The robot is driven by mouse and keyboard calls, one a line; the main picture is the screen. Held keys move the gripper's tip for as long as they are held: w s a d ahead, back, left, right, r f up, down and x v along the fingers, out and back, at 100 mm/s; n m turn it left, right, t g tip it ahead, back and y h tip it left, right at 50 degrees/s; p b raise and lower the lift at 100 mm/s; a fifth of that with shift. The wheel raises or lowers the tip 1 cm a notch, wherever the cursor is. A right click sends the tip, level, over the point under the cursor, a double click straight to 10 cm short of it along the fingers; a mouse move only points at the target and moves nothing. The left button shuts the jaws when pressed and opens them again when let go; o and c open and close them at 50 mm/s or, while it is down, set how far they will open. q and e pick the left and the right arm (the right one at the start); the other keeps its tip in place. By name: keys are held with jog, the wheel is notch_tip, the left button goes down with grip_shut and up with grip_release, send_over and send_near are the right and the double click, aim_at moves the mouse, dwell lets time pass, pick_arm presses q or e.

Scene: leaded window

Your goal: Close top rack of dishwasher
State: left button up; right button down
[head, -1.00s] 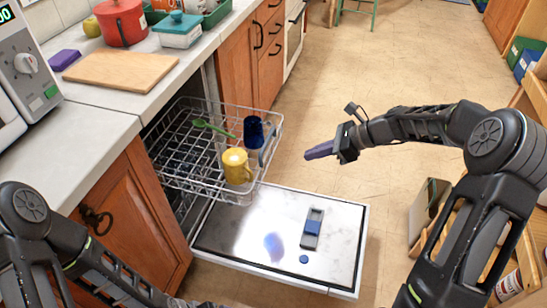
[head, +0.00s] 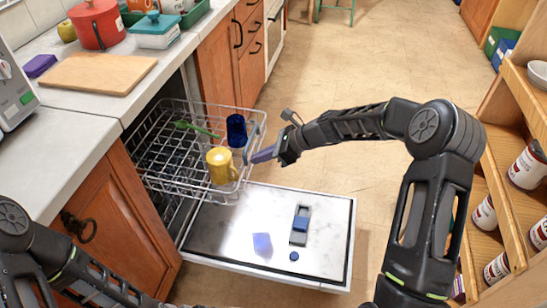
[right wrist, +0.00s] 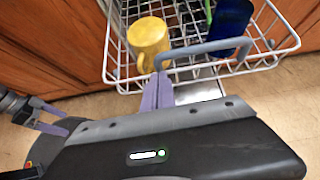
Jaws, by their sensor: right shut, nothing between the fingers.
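The dishwasher's top rack (head: 165,183) is a white wire basket, pulled out over the open dishwasher door (head: 215,235). It holds a yellow mug (head: 221,166), a blue cup (head: 236,130) and a green utensil (head: 196,128). A grey-blue handle (head: 251,143) is on the rack's front edge; it also shows in the right wrist view (right wrist: 200,47). My right gripper (head: 258,156) is shut and empty, its purple fingers pointing at the rack front beside the handle. In the right wrist view the fingertips (right wrist: 158,80) are close to the handle; contact is unclear.
A detergent compartment (head: 300,226) and small blue cap (head: 294,256) are on the door's inner face. A wooden cabinet (head: 115,225) stands left. Open shelves with cans (head: 527,166) stand right. The floor (head: 330,75) beyond the door is clear.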

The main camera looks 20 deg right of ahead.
jog(key=shift+w+a, duration=0.2)
jog(key=shift+a, duration=0.15)
jog(key=shift+a, duration=0.1)
